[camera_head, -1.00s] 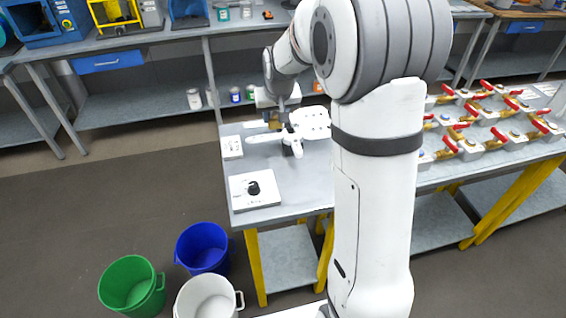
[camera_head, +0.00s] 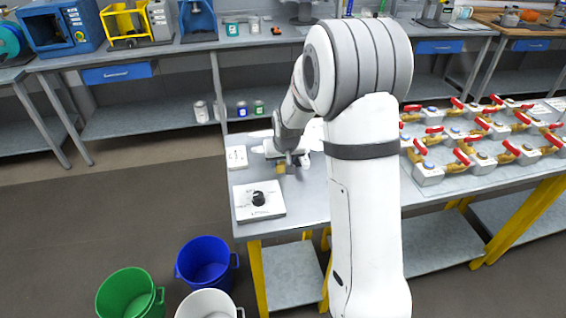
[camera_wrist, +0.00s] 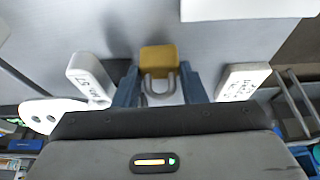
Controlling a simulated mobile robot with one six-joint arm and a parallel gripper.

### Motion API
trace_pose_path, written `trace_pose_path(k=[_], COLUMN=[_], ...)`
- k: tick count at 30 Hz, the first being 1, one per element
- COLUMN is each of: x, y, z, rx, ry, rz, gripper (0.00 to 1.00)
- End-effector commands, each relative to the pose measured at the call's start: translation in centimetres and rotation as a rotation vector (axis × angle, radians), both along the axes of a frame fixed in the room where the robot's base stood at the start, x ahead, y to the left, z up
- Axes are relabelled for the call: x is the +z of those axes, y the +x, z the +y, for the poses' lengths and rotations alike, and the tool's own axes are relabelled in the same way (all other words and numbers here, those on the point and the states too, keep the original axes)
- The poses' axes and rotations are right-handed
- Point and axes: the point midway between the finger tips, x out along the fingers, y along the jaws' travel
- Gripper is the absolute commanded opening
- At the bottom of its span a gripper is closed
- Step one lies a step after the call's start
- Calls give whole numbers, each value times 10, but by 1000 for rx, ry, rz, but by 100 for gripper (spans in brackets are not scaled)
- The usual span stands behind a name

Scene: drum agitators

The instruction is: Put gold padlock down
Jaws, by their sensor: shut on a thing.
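The gold padlock (camera_wrist: 157,59) shows in the wrist view with its gold body beyond the fingertips and its grey shackle between them. My gripper (camera_wrist: 160,86) is shut on the padlock by the shackle. In the head view, the padlock (camera_head: 281,168) is a small gold patch under my gripper (camera_head: 291,161), over the left part of the grey table (camera_head: 308,190). I cannot tell whether it touches the tabletop. My arm hides part of the table.
A white box with a black knob (camera_head: 258,200) sits near the table's front left, with a small white box (camera_head: 237,157) behind it. Red-handled valves (camera_head: 465,155) fill the right side. Blue (camera_head: 205,262), green (camera_head: 130,293) and white (camera_head: 208,304) bins stand on the floor.

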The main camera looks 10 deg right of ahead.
Motion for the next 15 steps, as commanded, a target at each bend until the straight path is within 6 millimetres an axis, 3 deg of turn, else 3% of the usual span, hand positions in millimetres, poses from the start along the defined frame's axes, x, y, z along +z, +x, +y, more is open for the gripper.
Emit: trace_pose_path(k=[3,14,15], x=[-10,-16,-14], y=[0,0,0], z=[0,0,1], rx=[0,1,1], ry=[0,0,0], rz=[0,-1,0], gripper=[7,7,41])
